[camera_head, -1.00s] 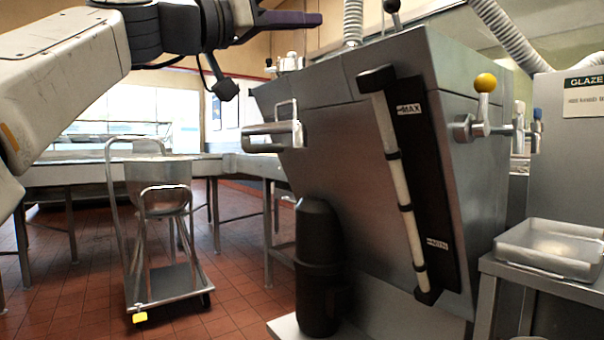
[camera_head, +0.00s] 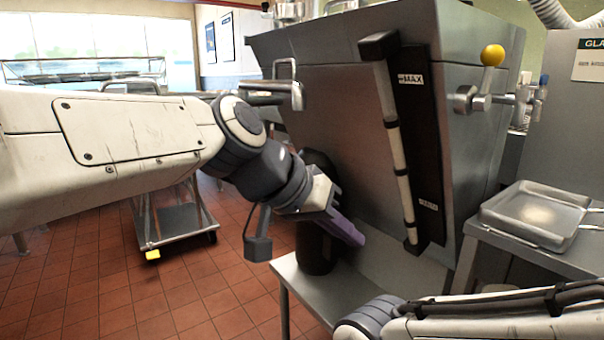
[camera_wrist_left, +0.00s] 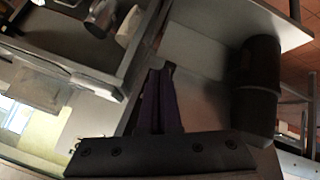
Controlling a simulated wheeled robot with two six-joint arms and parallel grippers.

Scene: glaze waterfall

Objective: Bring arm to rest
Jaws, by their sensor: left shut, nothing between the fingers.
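My left arm comes in from the left in the head view and reaches across to the front of the steel tank (camera_head: 330,90). My left gripper (camera_head: 350,235) points down and to the right, with its purple fingers together and nothing in them. It is in front of the dark cylinder (camera_head: 315,245) under the tank and hides part of it. In the left wrist view the shut purple fingers (camera_wrist_left: 160,95) point up, with the dark cylinder (camera_wrist_left: 256,85) to their right. My right arm shows at the bottom right of the head view; its gripper is out of the picture.
The sight tube (camera_head: 394,140) runs down the tank front. A yellow-knobbed valve (camera_head: 480,95) is at the tank's right. A steel tray (camera_head: 535,215) sits on a side table. A cart (camera_head: 175,222) stands on the open tiled floor behind my left arm.

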